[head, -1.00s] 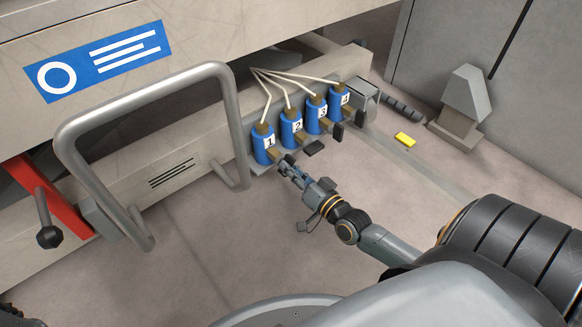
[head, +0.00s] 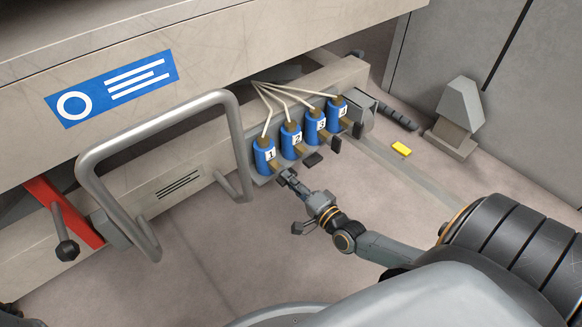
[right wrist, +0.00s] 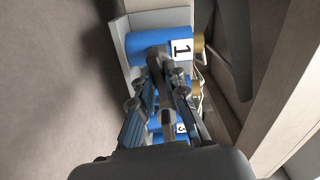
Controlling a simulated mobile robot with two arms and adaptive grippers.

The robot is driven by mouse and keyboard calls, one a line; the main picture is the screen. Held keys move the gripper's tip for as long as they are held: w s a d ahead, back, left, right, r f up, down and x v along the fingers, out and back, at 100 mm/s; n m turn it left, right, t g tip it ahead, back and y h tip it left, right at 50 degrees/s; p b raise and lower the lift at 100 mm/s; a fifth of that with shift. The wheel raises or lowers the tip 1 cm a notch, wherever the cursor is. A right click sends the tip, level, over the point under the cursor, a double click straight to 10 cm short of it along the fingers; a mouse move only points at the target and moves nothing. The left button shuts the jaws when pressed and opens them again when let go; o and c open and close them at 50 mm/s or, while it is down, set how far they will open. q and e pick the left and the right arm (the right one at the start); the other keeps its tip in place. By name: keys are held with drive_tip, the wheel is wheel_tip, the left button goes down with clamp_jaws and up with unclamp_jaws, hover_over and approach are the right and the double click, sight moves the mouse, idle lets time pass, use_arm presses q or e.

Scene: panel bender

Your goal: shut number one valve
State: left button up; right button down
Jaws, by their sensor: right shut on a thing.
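The number one valve (head: 265,157) is a blue cylinder with a white "1" label and a brass fitting, leftmost in a row on the machine's low rail. In the right wrist view the blue body (right wrist: 146,47) lies across the top, its label at the right. My right gripper (head: 284,177) is at the front of this valve. It is shut on the valve's dark lever (right wrist: 160,62), which runs down from the body between the fingers (right wrist: 160,88). The fingers hide much of the lever, so its exact angle is unclear. My left gripper is not in view.
The blue valves two (head: 291,141), three (head: 316,126) and four (head: 338,110) stand close to the right, with black lever ends sticking out. A bent grey handrail (head: 237,130) stands left of the valves. A yellow block (head: 401,149) lies on the floor, which is open in front.

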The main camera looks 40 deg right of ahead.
drive_tip(key=shift+m, duration=1)
drive_tip(key=c, duration=1.4)
unclamp_jaws()
drive_tip(key=shift+o, duration=0.2)
drive_tip(key=s, duration=1.2)
drive_tip(key=shift+d, duration=0.45)
